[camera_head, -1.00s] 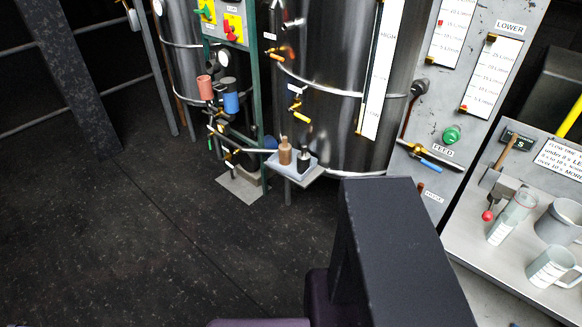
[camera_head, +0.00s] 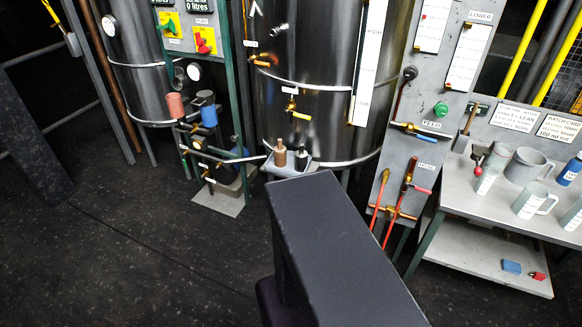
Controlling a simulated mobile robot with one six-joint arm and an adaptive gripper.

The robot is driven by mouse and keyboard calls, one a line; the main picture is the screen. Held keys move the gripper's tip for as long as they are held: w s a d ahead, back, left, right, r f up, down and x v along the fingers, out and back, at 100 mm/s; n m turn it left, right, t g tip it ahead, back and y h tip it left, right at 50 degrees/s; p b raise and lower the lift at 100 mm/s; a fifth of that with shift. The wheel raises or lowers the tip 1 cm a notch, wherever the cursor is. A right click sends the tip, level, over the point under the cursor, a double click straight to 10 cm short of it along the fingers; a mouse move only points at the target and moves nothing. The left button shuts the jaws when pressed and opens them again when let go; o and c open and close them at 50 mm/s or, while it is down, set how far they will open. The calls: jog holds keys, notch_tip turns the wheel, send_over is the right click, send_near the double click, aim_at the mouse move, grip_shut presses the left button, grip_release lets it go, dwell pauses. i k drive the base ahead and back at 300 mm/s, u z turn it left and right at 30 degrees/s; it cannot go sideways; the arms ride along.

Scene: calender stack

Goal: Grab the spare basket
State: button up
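I see no basket that I can make out in the head view. My gripper is not in view. A large dark grey box-shaped part in the lower middle of the view looks like part of my own body and hides the floor behind it.
Steel tanks (camera_head: 310,90) stand at the back, with a green-framed control panel (camera_head: 195,45) beside them. A grey valve panel (camera_head: 405,150) stands right of centre. A bench (camera_head: 470,205) at the right holds jugs (camera_head: 527,165) and bottles. The dark floor (camera_head: 140,250) at the left is clear.

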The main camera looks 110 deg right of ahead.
aim_at(301, 155)
jog(key=i, duration=0.55)
jog(key=z, duration=0.45)
jog(key=k, duration=0.15)
jog(key=z, duration=2.7)
jog(key=i, duration=0.4)
jog(key=z, duration=0.15)
